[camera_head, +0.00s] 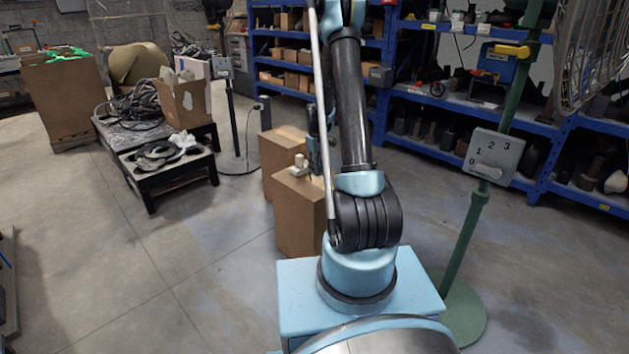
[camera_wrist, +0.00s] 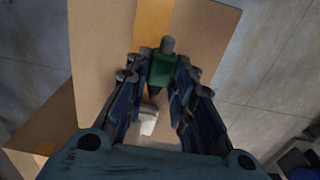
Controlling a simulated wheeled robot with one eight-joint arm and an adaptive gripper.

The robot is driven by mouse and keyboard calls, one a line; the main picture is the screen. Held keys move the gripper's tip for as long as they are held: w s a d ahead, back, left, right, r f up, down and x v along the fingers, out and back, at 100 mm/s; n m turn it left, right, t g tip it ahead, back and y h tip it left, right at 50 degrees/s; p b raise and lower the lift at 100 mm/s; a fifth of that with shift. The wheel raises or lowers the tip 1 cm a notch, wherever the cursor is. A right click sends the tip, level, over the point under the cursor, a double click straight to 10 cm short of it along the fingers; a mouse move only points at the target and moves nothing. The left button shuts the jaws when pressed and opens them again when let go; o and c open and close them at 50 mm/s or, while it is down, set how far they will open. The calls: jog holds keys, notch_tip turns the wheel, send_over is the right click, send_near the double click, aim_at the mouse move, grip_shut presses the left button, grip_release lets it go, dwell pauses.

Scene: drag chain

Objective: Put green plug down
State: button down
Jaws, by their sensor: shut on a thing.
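The green plug (camera_wrist: 162,72), with a grey round end, is between the fingertips of my gripper (camera_wrist: 158,66) in the wrist view. The gripper is shut on it. The plug is over the top of a cardboard box (camera_wrist: 104,45) with a tan tape strip. I cannot tell whether the plug touches the box. In the head view the box (camera_head: 297,215) stands on the floor behind my arm, and my arm hides part of it.
A pale block (camera_wrist: 148,120) is on the box near the gripper; it also shows in the head view (camera_head: 299,163). A second cardboard box (camera_head: 280,150) stands behind. A green pole with a switch box (camera_head: 493,157) stands right. Blue shelves (camera_head: 450,105) line the back.

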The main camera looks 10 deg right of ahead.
jog(key=shift+f, duration=2.8)
jog(key=c, duration=1.4)
grip_release()
jog(key=shift+f, duration=0.1)
jog(key=shift+o, duration=0.2)
